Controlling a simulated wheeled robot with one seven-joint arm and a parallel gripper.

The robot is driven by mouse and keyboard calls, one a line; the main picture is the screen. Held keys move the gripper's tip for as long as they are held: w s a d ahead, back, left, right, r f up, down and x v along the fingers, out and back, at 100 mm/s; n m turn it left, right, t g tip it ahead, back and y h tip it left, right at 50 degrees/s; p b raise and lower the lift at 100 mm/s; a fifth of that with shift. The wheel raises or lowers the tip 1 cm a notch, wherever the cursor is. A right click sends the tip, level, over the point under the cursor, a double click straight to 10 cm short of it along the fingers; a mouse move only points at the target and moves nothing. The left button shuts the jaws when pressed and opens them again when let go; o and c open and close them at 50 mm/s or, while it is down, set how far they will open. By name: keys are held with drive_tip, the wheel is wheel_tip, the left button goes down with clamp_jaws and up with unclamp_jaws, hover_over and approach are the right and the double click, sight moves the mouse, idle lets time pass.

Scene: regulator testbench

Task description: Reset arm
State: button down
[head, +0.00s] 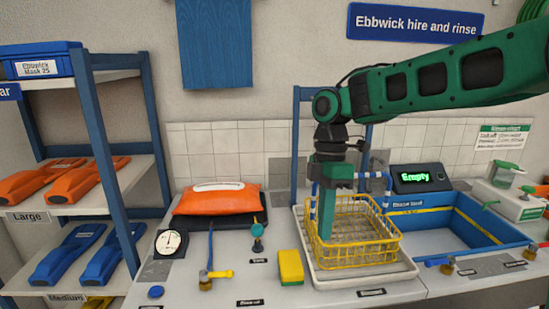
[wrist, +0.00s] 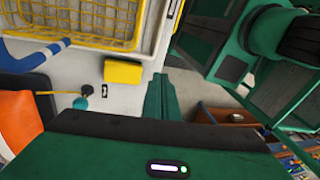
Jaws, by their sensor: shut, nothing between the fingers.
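My green arm reaches in from the upper right in the head view. My gripper (head: 325,238) points down in front of or over the yellow wire basket (head: 372,251); I cannot tell whether it touches the wire. In the wrist view the fingers of my gripper (wrist: 160,85) are together with nothing between them. The basket (wrist: 75,20) shows at the top left of that view, apart from the fingertips. It stands on a white tray (head: 368,281) on the bench.
Left of the basket are a yellow sponge block (head: 291,267), a gauge (head: 171,242), a yellow-handled valve (head: 219,273) and an orange bag (head: 216,201). A blue rinse sink (head: 466,215) and a display reading "Empty" (head: 417,177) are right. Blue-framed shelves (head: 112,150) stand left.

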drive_tip(key=s+d+f+m+t, duration=0.1)
drive_tip(key=s+d+m, duration=0.3)
drive_tip(key=d+m, duration=0.4)
drive_tip(key=s+d+f+m+t, duration=0.1)
drive_tip(key=s+d+m, duration=0.35)
drive_tip(key=d, duration=0.55)
drive_tip(key=s+d+f+m, duration=0.2)
drive_tip(key=s+d+m, duration=0.4)
drive_tip(key=s+m, duration=0.1)
drive_tip(key=s+d+f+m, duration=0.3)
drive_tip(key=s+d+m, duration=0.3)
drive_tip(key=s+m, duration=0.1)
drive_tip(key=shift+s+f+t, duration=0.25)
drive_tip(key=shift+s+t, duration=0.05)
drive_tip(key=shift+s, duration=0.25)
drive_tip(key=shift+d, duration=0.1)
